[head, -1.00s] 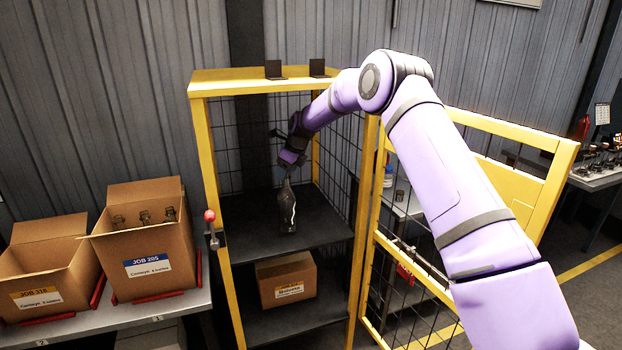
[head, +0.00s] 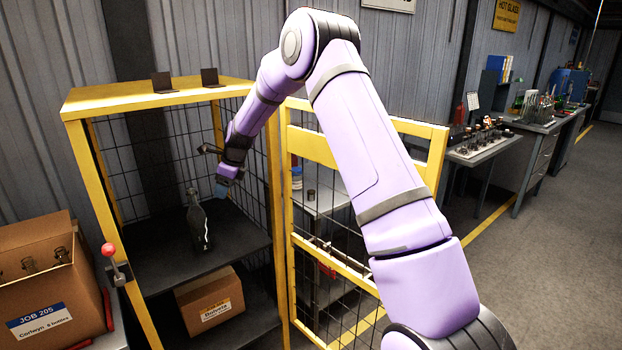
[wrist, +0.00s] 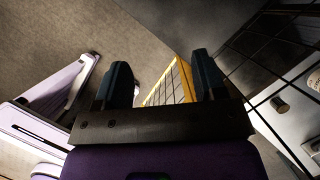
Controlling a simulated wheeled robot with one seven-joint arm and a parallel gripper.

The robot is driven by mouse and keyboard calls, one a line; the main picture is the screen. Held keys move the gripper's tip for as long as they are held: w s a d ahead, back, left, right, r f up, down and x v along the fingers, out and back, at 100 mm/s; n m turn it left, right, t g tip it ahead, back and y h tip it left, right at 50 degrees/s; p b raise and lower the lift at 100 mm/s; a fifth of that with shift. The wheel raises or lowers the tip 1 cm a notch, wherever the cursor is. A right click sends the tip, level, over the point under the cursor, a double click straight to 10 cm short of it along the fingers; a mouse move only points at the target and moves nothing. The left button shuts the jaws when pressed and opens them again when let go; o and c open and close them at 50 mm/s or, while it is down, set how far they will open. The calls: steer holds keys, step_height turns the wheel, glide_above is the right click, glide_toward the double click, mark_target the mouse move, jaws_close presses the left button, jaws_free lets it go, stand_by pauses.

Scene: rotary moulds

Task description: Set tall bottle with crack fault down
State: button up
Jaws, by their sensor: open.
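The tall dark bottle (head: 198,222) stands upright on the upper black shelf (head: 165,262) of the yellow-framed mesh cage in the head view. A pale streak shows on its side; I cannot make out a crack. My gripper (head: 221,188) is to the right of the bottle's neck, apart from it and empty. In the wrist view my gripper (wrist: 163,82) has its two dark fingers spread wide with nothing between them. The bottle is not in the wrist view.
The cage door (head: 365,150) stands open at the right. A cardboard box (head: 210,300) sits on the lower shelf. A red-knobbed lever (head: 109,250) is on the cage's left post. The JOB 205 carton (head: 70,295), with bottles inside, stands at the left. Open floor lies at the right.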

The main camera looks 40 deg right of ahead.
steer(key=s+a+r+n+h, duration=0.25)
steer(key=s+r+n, duration=1.05)
steer(key=s+r, duration=0.95)
steer(key=s+n+t, duration=0.2)
steer(key=s+n, duration=1.1)
steer(key=s, duration=1.6)
steer(key=shift+s+d, duration=0.35)
steer(key=shift+s, duration=0.05)
steer(key=shift+r+h, duration=0.1)
steer(key=shift+h, duration=0.15)
